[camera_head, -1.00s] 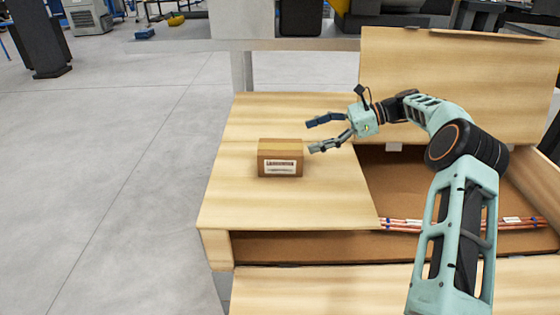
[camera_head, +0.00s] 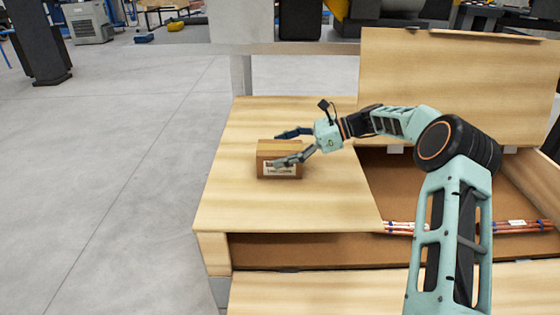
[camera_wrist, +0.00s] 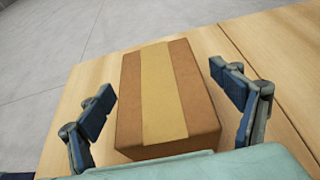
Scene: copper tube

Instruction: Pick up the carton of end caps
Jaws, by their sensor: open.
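The carton of end caps (camera_head: 265,168) is a small brown box with a tan tape strip and a white label. It sits upright on the light wooden top (camera_head: 235,205). In the wrist view the carton (camera_wrist: 160,95) lies between my two spread fingers, with a gap on each side. My gripper (camera_head: 284,148) is open, reaching in from the right, and one finger covers part of the label in the head view. The gripper also shows in the wrist view (camera_wrist: 170,105).
To the right is an open cardboard-lined compartment (camera_head: 390,180) with a bundle of copper tubes (camera_head: 470,227). A raised wooden panel (camera_head: 450,80) stands behind it. The wooden top around the carton is otherwise clear; grey floor (camera_head: 110,180) lies to the left.

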